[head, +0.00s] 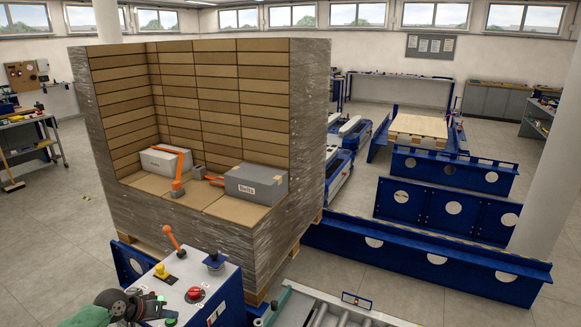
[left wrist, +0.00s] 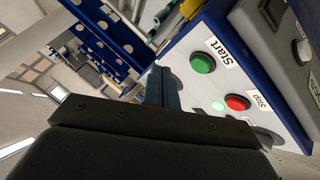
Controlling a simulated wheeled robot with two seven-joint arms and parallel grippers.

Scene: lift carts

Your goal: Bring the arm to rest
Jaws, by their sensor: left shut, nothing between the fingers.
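My left gripper (head: 152,307) is at the lower left of the head view, beside the front of a blue and grey control box (head: 213,278). In the left wrist view its dark fingers (left wrist: 164,88) are closed together with nothing between them. They are close to the box face, near a green Start button (left wrist: 202,63) and a red Stop button (left wrist: 237,103). I cannot tell whether the fingertips touch the box. My right gripper is in neither view.
The control box carries an orange lever (head: 172,238) and a red knob (head: 194,293). Behind it stands a wrapped pallet stack (head: 120,130) holding two grey boxes, one being this box (head: 257,184). Blue beams (head: 430,262) lie at right.

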